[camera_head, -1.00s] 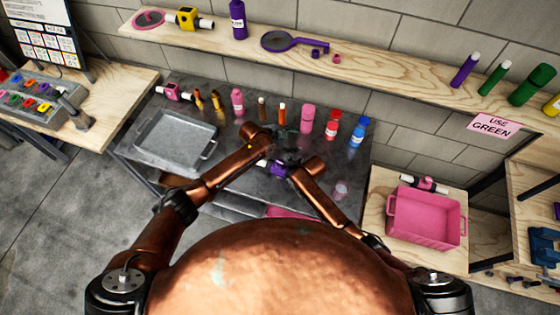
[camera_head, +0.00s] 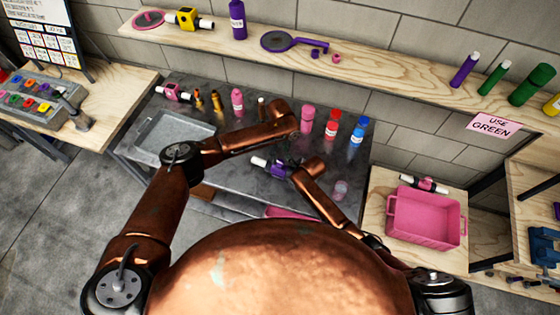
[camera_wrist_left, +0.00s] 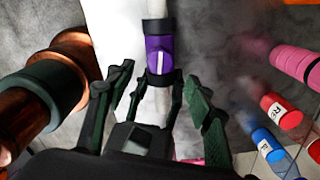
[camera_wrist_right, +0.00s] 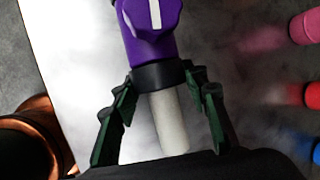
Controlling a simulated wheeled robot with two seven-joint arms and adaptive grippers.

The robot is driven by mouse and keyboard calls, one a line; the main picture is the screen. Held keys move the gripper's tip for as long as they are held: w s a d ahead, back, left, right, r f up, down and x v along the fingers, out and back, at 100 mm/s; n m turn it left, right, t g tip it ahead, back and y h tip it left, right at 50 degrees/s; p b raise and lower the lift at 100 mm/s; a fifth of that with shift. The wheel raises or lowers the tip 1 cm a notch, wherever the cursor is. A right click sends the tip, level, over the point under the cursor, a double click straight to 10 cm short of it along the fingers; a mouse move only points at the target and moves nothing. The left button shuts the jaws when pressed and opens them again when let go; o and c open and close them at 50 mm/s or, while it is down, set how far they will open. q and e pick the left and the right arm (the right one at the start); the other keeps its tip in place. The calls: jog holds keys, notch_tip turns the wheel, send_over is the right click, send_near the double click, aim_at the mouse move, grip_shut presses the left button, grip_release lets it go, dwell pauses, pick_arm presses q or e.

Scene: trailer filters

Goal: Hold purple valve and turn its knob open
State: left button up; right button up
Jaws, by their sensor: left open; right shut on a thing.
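The purple valve (camera_head: 277,168) has white pipe ends and black collars. It is near the middle of the dark metal table in the head view. In the left wrist view the valve (camera_wrist_left: 160,55) shows a white stripe running along the pipe direction. My right gripper (camera_wrist_right: 162,95) is shut on the white pipe by the black collar, as the right wrist view shows. My left gripper (camera_wrist_left: 155,82) is open, with its fingers spread either side of the pipe line and the purple body ahead. In the head view my left forearm hides its fingers.
A grey tray (camera_head: 165,150) lies left on the table. Pink (camera_head: 308,118), red (camera_head: 332,124) and blue (camera_head: 358,130) bottles stand along the back. A pink bin (camera_head: 425,218) is on the right-hand wooden table. A wooden shelf (camera_head: 400,72) runs behind.

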aim_at(280, 162)
pick_arm(q)
notch_tip(280, 162, down, 7)
jog(key=shift+r, duration=0.15)
jog(key=shift+c, duration=0.6)
jog(key=c, duration=1)
jog(key=shift+n, duration=0.7)
jog(key=shift+c, duration=0.4)
jog(key=o, duration=1.2)
jog(key=shift+r, duration=0.1)
